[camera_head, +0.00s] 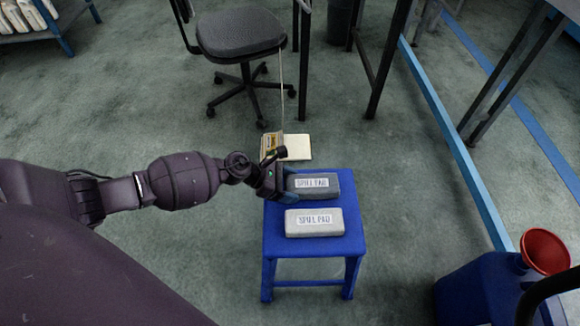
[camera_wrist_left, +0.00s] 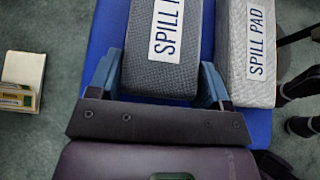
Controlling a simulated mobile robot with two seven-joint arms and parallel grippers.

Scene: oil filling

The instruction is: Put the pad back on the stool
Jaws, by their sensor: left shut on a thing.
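The blue stool (camera_head: 272,240) stands on the carpet, with two "SPILL PAD" blocks on its top. The darker grey pad (camera_head: 327,193) is at the far side of the seat, and the lighter grey pad (camera_head: 295,222) is at the near side. My left gripper (camera_head: 287,185) is at the left end of the darker pad. In the left wrist view, its blue fingers (camera_wrist_left: 160,85) are on both sides of the darker pad (camera_wrist_left: 140,65), shut on it. The lighter pad (camera_wrist_left: 232,75) lies apart, to the right. I cannot tell whether the darker pad touches the seat. My right gripper is not seen.
A book-like object (camera_head: 296,147) lies on the floor behind the stool; it also shows in the left wrist view (camera_wrist_left: 22,72). An office chair (camera_head: 240,35) stands further back. A blue container (camera_head: 480,290) with a red funnel (camera_head: 545,250) is at the lower right.

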